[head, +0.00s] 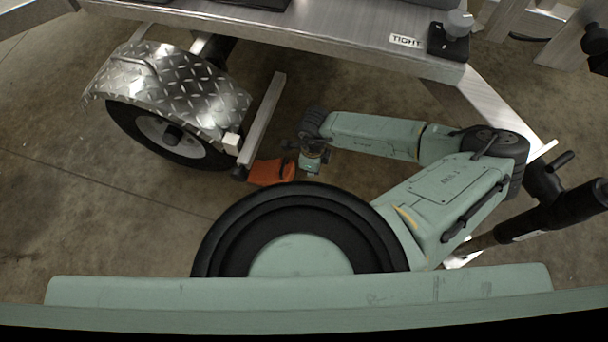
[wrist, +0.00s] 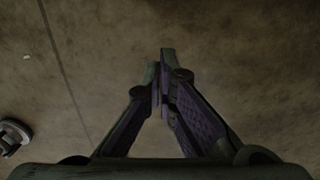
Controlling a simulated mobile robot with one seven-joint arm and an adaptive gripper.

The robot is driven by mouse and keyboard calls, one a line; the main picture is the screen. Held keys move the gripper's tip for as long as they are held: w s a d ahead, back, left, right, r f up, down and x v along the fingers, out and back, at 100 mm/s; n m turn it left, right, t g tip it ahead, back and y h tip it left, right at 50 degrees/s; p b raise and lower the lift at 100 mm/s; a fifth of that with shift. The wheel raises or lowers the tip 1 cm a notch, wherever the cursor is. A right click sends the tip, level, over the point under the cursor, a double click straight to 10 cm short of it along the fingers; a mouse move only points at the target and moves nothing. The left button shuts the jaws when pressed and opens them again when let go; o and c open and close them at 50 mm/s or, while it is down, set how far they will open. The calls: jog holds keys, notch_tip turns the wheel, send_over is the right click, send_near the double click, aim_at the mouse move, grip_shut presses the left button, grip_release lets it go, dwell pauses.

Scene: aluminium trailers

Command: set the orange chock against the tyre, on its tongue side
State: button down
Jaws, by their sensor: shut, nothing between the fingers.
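The tyre (head: 120,121) stands at the left in the head view, under a diamond-plate mudguard (head: 175,85). The orange chock (head: 268,173) is right of the tyre, near the lower end of a metal bar. A small gap seems to show between them, but I cannot tell whether they touch. My gripper (head: 311,168) is just right of the chock in the head view, and its fingertips are hard to make out there. In the wrist view my gripper (wrist: 163,62) is shut and empty over bare floor. The chock does not show in the wrist view.
A metal bar (head: 263,115) slopes down beside the tyre, with a pale block (head: 232,143) left of its lower end. A grey round part (wrist: 12,135) shows at the wrist view's left edge. Concrete floor lies open at lower left.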

notch_tip(320, 180, down, 9)
jog(key=shift+r+b, duration=0.1)
jog(key=shift+b, duration=1.05)
jog(key=a, duration=0.2)
jog(key=w+a, duration=0.1)
jog(key=shift+f+b, duration=0.25)
jog(key=shift+b, duration=0.05)
jog(key=shift+w+a, duration=0.15)
jog(key=shift+a, duration=0.25)
jog(key=shift+w+a, duration=0.3)
jog(key=shift+a, duration=0.6)
jog(key=shift+w+a, duration=0.25)
jog(key=shift+a, duration=0.6)
